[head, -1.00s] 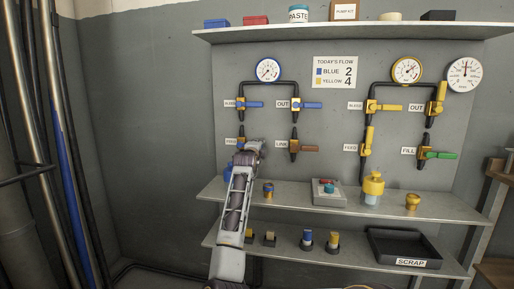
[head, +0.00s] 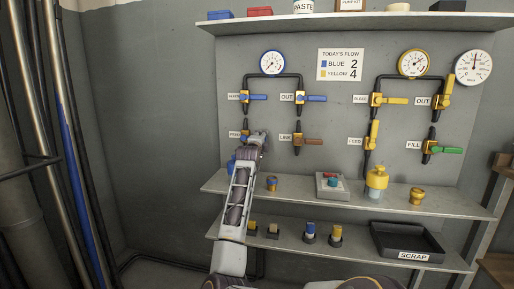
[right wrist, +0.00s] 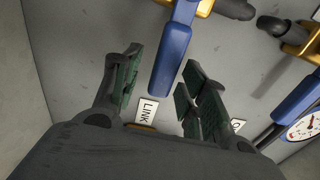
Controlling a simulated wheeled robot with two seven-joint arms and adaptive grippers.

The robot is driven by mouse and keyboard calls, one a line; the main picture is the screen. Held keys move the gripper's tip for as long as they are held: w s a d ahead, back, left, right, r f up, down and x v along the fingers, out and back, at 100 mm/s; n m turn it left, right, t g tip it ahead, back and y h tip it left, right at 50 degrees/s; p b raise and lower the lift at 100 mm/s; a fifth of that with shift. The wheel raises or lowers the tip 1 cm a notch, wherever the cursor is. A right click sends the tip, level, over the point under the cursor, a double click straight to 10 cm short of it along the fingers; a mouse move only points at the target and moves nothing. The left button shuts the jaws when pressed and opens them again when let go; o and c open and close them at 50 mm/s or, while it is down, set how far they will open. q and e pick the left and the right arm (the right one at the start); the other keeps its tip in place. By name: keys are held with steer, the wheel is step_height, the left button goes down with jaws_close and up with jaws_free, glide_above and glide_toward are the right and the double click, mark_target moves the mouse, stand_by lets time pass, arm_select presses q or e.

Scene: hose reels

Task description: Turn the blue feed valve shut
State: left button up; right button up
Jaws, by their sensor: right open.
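The blue feed valve (head: 244,134) is at the lower left of the wall board, beside its small label. My right gripper (head: 258,139) is at this valve and hides most of its lever in the head view. In the right wrist view the blue feed lever (right wrist: 171,52) reaches from its brass body (right wrist: 200,6) down between the fingers of my right gripper (right wrist: 164,62). The fingers stand open, one on each side of the lever's end, with visible gaps. In the head view the lever seems to point right, toward the link valve. My left gripper is out of view.
The link valve (head: 300,141), with a brown lever, is just right of my gripper. The blue bleed valve (head: 250,97) is above, and the blue out valve (head: 308,97) is above right. A shelf (head: 220,184) with several parts runs below the board.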

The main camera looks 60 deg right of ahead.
steer(key=v, duration=1.1)
stand_by(0.3)
steer(key=shift+f, duration=0.1)
stand_by(0.6)
